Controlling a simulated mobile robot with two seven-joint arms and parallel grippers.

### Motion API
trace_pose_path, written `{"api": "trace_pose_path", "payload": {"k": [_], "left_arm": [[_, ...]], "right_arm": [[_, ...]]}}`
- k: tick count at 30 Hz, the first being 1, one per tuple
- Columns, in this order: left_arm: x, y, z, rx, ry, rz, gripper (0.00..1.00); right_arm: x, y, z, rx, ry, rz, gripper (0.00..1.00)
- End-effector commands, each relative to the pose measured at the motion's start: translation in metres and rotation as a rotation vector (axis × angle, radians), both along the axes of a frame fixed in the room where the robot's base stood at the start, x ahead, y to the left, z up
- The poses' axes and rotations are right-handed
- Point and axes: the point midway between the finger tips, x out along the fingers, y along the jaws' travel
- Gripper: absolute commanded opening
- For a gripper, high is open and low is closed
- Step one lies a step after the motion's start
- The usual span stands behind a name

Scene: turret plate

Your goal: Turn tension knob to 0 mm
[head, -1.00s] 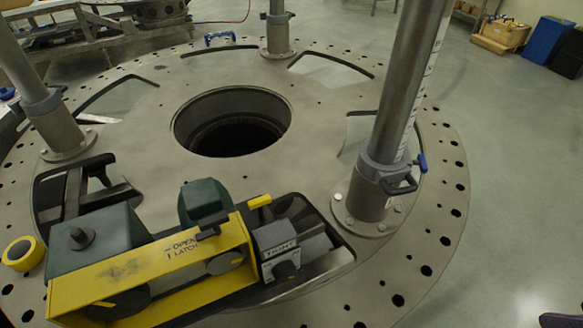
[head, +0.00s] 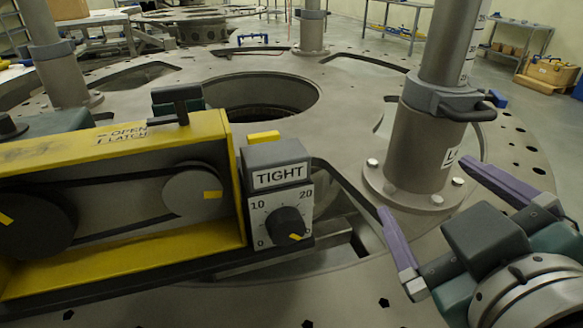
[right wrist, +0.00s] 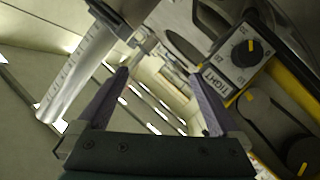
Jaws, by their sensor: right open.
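The tension knob (head: 287,222) is a black round knob on a light dial plate, under a grey block labelled TIGHT (head: 279,176). Its yellow pointer aims to the lower right. The 0 mark is at the dial's lower left, 10 at upper left and 20 at upper right. The knob also shows in the right wrist view (right wrist: 239,52), right of the fingers. My right gripper (head: 424,190) has purple fingers spread wide, empty, to the right of the knob and apart from it. It also shows in the right wrist view (right wrist: 158,75). My left gripper is not in view.
A yellow belt housing (head: 120,245) with a black latch handle (head: 178,98) stands left of the dial. A thick grey post (head: 418,150) with a clamp rises behind my right gripper. The round plate has a large central hole (head: 262,95) and cut-outs.

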Motion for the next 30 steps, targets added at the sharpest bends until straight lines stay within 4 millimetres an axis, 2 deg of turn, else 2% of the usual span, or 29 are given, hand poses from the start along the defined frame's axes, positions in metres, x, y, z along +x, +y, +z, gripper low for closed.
{"api": "trace_pose_path", "payload": {"k": [1, 3, 9, 12, 15, 20, 23, 30], "left_arm": [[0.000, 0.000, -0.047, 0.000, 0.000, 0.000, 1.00], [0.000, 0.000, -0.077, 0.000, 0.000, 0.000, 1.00], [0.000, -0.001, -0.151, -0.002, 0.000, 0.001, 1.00], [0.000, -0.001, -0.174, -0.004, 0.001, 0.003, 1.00], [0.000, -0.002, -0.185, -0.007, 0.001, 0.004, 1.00], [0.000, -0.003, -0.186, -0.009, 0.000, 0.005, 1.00], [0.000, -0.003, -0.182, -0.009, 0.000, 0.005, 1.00], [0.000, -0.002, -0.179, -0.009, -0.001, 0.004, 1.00]], "right_arm": [[0.004, 0.010, -0.041, -0.028, -0.045, 0.045, 1.00], [0.008, 0.024, -0.065, -0.065, -0.105, 0.112, 1.00], [0.008, 0.065, -0.128, -0.164, -0.243, 0.309, 1.00], [0.005, 0.079, -0.150, -0.203, -0.283, 0.385, 1.00], [0.002, 0.089, -0.163, -0.227, -0.306, 0.435, 1.00], [0.005, 0.096, -0.165, -0.242, -0.319, 0.466, 1.00], [0.017, 0.100, -0.162, -0.242, -0.320, 0.464, 1.00], [0.061, 0.116, -0.163, -0.241, -0.320, 0.462, 1.00]]}}
